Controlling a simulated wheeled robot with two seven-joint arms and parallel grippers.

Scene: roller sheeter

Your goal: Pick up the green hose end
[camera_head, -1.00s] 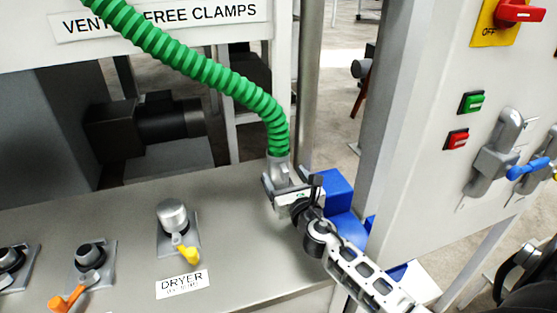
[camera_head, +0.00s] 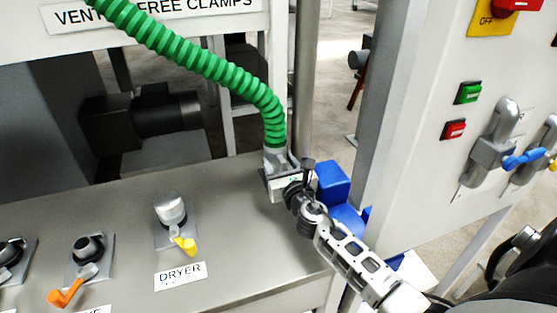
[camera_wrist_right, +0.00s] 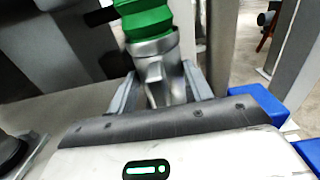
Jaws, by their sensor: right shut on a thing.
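The green hose (camera_head: 205,72) is ribbed and comes down from the upper left in the head view. It bends downward to a grey metal end (camera_head: 275,160). My right gripper (camera_head: 277,168) is at that metal end, its arm coming in from the lower right. In the right wrist view the metal hose end (camera_wrist_right: 158,70) stands between the two fingers of my right gripper (camera_wrist_right: 165,85), which is shut on it. The lowest part of the end is hidden behind the gripper body. My left gripper is not in view.
The steel table has a capped port marked DRYER (camera_head: 172,212) with a yellow handle, and other ports with orange handles at left. A blue object (camera_head: 333,185) is right beside my right gripper. A grey panel (camera_head: 425,110) with switches stands at right.

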